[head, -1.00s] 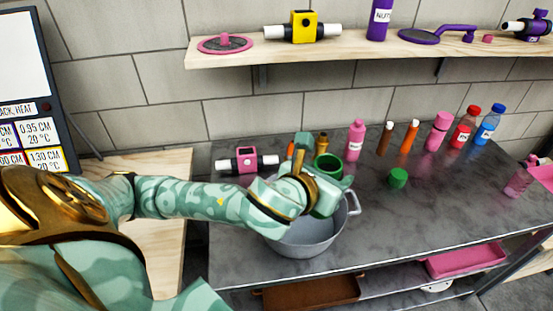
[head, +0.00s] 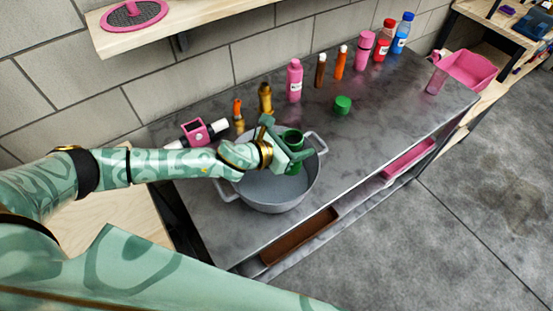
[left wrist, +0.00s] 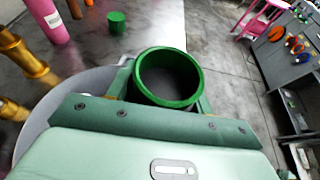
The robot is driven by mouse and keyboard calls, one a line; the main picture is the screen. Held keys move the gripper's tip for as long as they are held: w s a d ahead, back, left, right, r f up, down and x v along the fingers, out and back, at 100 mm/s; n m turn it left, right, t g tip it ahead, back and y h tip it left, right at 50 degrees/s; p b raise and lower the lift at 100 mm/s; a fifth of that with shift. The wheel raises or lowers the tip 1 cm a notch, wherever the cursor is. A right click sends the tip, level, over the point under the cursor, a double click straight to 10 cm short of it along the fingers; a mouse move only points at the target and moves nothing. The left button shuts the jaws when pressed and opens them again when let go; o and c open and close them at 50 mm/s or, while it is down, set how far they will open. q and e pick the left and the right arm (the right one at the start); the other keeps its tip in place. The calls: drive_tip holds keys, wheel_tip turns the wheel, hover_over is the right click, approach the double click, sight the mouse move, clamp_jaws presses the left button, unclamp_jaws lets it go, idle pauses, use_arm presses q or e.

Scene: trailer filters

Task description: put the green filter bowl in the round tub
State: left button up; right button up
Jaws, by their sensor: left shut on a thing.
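The green filter bowl (head: 293,139) is an open-topped green cup. My left gripper (head: 287,152) is shut on it and holds it over the back right part of the round tub (head: 270,188), a grey metal tub with two handles. In the left wrist view the bowl's round mouth (left wrist: 169,77) faces the camera, between the fingers, with a dark inside. The tub's rim (left wrist: 62,98) shows to the left behind the gripper. The bowl's underside is hidden, so its height over the tub floor is hard to tell. My right gripper is not in view.
A small green cylinder (head: 342,104) stands on the dark metal table. A pink bottle (head: 294,80), a brass fitting (head: 265,99), an orange-topped item (head: 238,112) and a pink-and-white housing (head: 197,132) stand behind the tub.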

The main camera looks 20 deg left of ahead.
sight(295, 166)
use_arm(q)
wheel_tip(295, 166, down, 6)
drive_tip(key=b, duration=0.2)
drive_tip(key=shift+d+f+b, duration=0.1)
drive_tip(key=shift+f+b, duration=0.05)
drive_tip(key=shift+b, duration=0.2)
wheel_tip(295, 166, down, 4)
drive_tip(key=shift+r+b, duration=0.2)
drive_tip(key=shift+b, duration=0.75)
drive_tip(key=shift+r, duration=0.1)
drive_tip(key=o, duration=0.8)
drive_tip(key=shift+s, duration=0.1)
drive_tip(key=shift+o, duration=0.3)
